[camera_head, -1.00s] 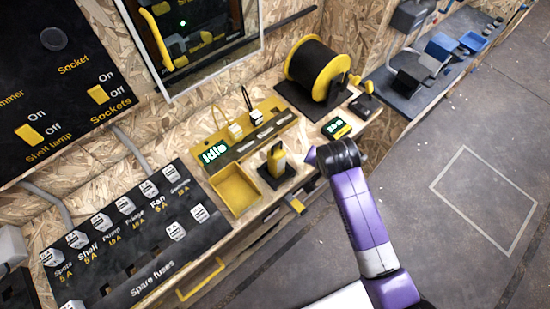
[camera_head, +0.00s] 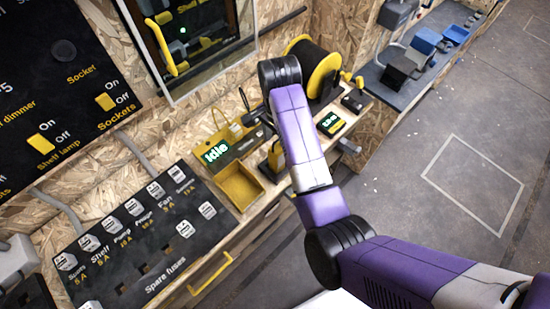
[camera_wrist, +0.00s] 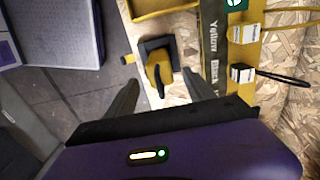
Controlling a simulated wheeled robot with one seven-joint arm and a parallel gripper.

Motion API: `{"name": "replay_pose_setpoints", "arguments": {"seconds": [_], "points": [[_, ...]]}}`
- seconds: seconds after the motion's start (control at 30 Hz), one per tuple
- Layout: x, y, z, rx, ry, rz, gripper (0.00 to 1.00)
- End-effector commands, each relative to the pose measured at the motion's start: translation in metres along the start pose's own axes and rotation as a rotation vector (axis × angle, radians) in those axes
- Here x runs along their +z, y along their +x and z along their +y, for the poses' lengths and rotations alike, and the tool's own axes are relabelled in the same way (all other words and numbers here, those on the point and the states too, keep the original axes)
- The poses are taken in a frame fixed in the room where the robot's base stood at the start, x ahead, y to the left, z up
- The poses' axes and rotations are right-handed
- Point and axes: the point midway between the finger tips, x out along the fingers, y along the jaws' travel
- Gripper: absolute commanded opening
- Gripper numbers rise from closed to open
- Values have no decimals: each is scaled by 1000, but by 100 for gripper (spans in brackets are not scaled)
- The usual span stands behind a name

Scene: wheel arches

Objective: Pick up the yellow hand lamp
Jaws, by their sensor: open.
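The yellow hand lamp (camera_head: 274,157) stands on a small black base on the bench, partly hidden by my purple arm in the head view. In the wrist view the lamp (camera_wrist: 158,70) shows from above on its dark base. My gripper (camera_wrist: 161,80) is open, with one finger on each side of the lamp as seen in that view. Nothing is held between the fingers. I cannot tell how far above the lamp the fingertips are. In the head view the gripper is mostly hidden behind my arm.
A yellow tray (camera_head: 240,187) stands close to the lamp's left. Behind is a strip with an "Idle" display (camera_head: 215,152), plugs and cables. A cable reel (camera_head: 322,72) stands right. The spare fuses panel (camera_head: 150,235) lies left. The floor (camera_head: 440,210) is clear.

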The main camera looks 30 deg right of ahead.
Motion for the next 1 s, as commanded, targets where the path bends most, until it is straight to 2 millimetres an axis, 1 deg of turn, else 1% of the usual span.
{"name": "replay_pose_setpoints", "arguments": {"seconds": [0.17, 0.43, 0.53, 0.77, 0.8, 0.87, 1.0], "points": [[1, 17, 1, 2, -1, -1, 62], [3, 54, 0, 1, -2, -1, 62], [3, 60, 0, -1, -2, 0, 62], [3, 61, 0, -2, -2, 0, 62], [3, 61, 0, -2, -2, 0, 54], [3, 61, 0, -2, -2, 0, 42], [3, 61, 0, -2, -2, 0, 15]]}}
